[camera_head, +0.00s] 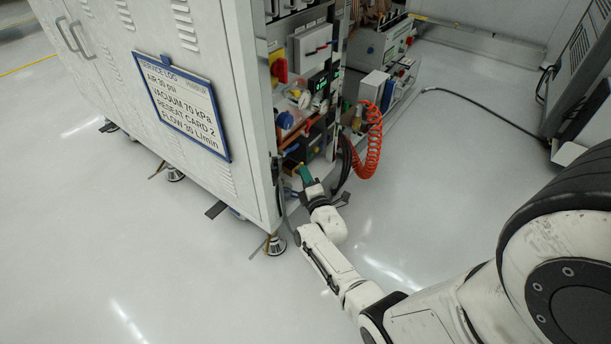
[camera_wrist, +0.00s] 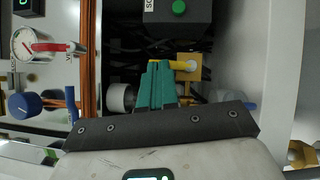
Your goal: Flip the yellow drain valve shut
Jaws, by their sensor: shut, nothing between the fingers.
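The yellow drain valve shows in the wrist view as a yellow lever (camera_wrist: 187,65) on a brass-coloured body (camera_wrist: 189,88). The lever lies roughly sideways in the picture, and its left end is by my fingertips. My gripper (camera_wrist: 154,66) has green fingers that are shut together with nothing between them. The fingertips are beside or against the lever; I cannot tell whether they touch. The fingers hide part of the valve and the white round fitting to its left. In the head view my gripper (camera_head: 304,172) is low at the cabinet's open front, and the valve is too small to make out.
A black box with a green button (camera_wrist: 179,8) is above. An orange coiled hose (camera_head: 372,145) hangs right of my gripper. Open floor lies right.

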